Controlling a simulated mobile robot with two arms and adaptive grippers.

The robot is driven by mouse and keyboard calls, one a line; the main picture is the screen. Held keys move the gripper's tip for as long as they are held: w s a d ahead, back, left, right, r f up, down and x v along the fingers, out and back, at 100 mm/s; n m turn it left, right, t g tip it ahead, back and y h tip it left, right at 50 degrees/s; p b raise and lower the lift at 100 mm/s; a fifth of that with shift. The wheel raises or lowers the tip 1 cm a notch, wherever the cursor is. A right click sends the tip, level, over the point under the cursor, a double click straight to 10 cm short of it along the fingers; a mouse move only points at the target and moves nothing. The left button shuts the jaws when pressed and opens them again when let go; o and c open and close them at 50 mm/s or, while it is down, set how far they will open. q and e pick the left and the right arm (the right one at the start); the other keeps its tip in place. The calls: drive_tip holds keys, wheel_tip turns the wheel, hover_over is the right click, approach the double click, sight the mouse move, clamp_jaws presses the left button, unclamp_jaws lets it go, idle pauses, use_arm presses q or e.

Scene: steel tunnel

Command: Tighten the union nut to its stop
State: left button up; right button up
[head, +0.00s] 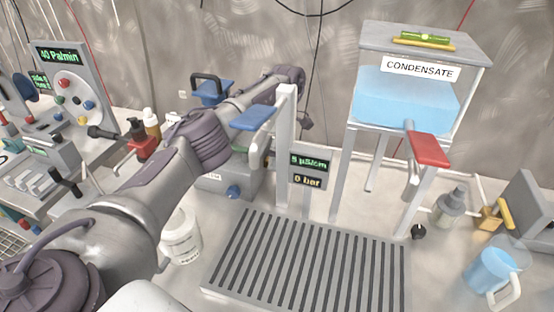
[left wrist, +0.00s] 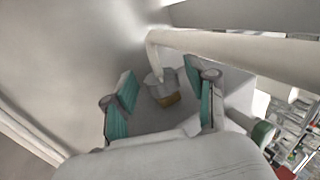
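In the left wrist view my left gripper (left wrist: 163,98) is open, its two teal-padded fingers apart. Between and beyond them is a grey rounded fitting with a brown lower part, which looks like the union nut (left wrist: 161,86). It sits at the end of a pale bent pipe (left wrist: 154,50). Gaps show on both sides, so the fingers look clear of it. In the head view my left arm reaches from the lower left to behind the white post (head: 285,140); its fingertips and the nut cannot be made out there. My right gripper is in neither view.
A blue lever (head: 253,117) is beside the post. Displays (head: 309,163) read "5 µS/cm" and "0 bar". A slotted grate (head: 305,262) lies in front. The condensate tank (head: 405,98) with a red lever (head: 428,150) stands right. A jug (head: 490,272) and white tub (head: 181,238) flank the grate.

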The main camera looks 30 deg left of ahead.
use_arm(q)
drive_tip(key=shift+r, duration=0.15)
wheel_tip(320, 180, up, 10)
drive_tip(key=shift+f, duration=0.1)
idle(0.6)
